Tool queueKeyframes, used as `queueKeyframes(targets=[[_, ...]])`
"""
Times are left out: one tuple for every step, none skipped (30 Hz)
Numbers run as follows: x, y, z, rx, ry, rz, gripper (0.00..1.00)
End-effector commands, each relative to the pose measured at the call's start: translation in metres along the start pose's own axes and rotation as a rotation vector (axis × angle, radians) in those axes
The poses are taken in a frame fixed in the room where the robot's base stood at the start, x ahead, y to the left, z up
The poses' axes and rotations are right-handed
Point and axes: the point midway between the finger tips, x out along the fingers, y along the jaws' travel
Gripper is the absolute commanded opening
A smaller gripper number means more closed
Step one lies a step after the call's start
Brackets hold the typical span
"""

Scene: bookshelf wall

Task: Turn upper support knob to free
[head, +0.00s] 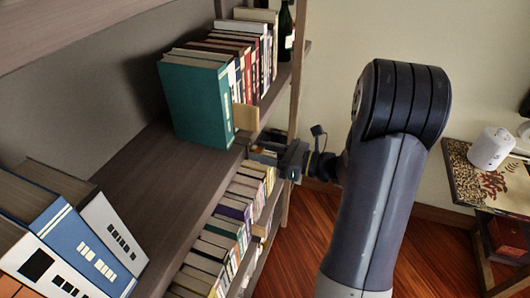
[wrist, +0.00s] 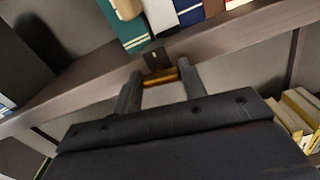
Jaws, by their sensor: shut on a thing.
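The upper support knob (wrist: 161,76) shows in the wrist view as a small yellow-orange bar below a dark bracket (wrist: 155,57) at the front edge of the upper shelf. My gripper (wrist: 160,80) has one finger on each side of the knob and is shut on it. In the head view my gripper (head: 283,157) is at the shelf's front edge, just below and right of a light wooden support block (head: 246,117). The knob is hidden there by my gripper. The knob's exact angle is hard to tell.
A teal book (head: 197,103) and several others stand on the upper shelf (head: 150,165). More books (head: 225,230) fill the shelf below. Blue and white books (head: 85,245) lean at lower left. A side table (head: 480,185) with a white speaker (head: 491,148) stands right.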

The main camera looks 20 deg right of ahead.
Motion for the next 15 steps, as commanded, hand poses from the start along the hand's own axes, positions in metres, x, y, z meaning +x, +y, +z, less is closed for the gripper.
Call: queueKeyframes(targets=[[0.0, -0.0006, -0.0034, -0.034, -0.001, 0.0, 0.17], [0.0, -0.0006, -0.0037, -0.053, -0.001, 0.0, 0.17], [0.0, -0.0005, -0.0035, -0.078, -0.001, 0.0, 0.17], [0.0, -0.0003, -0.0031, -0.095, -0.002, 0.0, 0.17], [0.0, -0.0002, -0.0027, -0.108, -0.002, 0.0, 0.17], [0.0, -0.0001, -0.0022, -0.123, -0.002, 0.0, 0.17], [0.0, 0.0, -0.0018, -0.131, -0.002, 0.0, 0.17], [0.0, 0.0001, -0.0013, -0.136, -0.001, 0.0, 0.17], [0.0, 0.0002, -0.0006, -0.139, -0.001, 0.0, 0.17], [0.0, 0.0002, -0.0003, -0.14, -0.001, 0.0, 0.17], [0.0, 0.0003, -0.0001, -0.14, -0.001, 0.0, 0.17], [0.0, 0.0003, 0.0001, -0.14, -0.001, 0.0, 0.17], [0.0, 0.0003, 0.0001, -0.139, -0.001, 0.0, 0.17], [0.0, 0.0003, 0.0001, -0.139, -0.001, 0.0, 0.17], [0.0, 0.0003, 0.0001, -0.139, -0.001, 0.0, 0.17]])
